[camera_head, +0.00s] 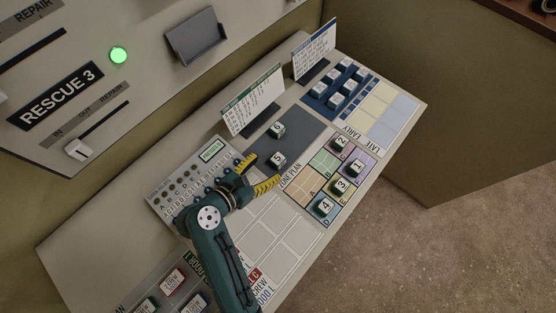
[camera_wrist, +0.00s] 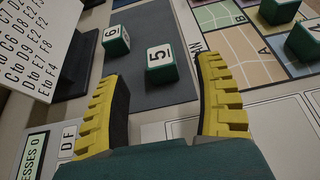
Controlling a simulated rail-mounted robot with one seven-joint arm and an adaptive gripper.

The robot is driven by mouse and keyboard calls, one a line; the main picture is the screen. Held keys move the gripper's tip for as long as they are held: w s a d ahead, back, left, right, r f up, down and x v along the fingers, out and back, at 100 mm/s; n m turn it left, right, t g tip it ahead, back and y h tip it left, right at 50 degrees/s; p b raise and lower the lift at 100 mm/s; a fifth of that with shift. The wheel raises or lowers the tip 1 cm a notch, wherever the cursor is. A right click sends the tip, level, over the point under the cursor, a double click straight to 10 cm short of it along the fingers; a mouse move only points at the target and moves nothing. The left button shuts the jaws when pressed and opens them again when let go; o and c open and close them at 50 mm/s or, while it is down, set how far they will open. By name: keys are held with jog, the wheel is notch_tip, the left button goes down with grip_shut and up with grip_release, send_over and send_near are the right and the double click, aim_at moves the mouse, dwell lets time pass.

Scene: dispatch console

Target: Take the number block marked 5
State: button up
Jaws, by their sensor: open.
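The number block marked 5 (camera_head: 277,161) is a small green block with a white top, sitting on a dark grey mat (camera_head: 299,132). In the wrist view the 5 block (camera_wrist: 161,64) lies ahead of my gripper, between the lines of its two yellow fingers. My gripper (camera_head: 262,172) is open and empty, with the fingers apart on either side; in the wrist view (camera_wrist: 163,98) nothing is between the fingertips. The block marked 6 (camera_head: 276,129) sits on the same mat, farther back; it also shows in the wrist view (camera_wrist: 116,40).
Blocks 1 (camera_head: 357,167), 2 (camera_head: 340,143), 3 (camera_head: 341,187) and 4 (camera_head: 324,206) stand on the coloured zone plan, right of the mat. An upright printed card (camera_head: 253,100) stands behind the mat. Several blocks fill a blue tray (camera_head: 314,96) farther back.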

aim_at(278, 158)
jog(key=b+x, duration=0.1)
jog(key=x, duration=0.5)
jog(key=shift+w+d+f, duration=0.1)
jog(key=shift+w+d, duration=0.15)
jog(key=shift+w, duration=0.05)
jog(key=c, duration=1.1)
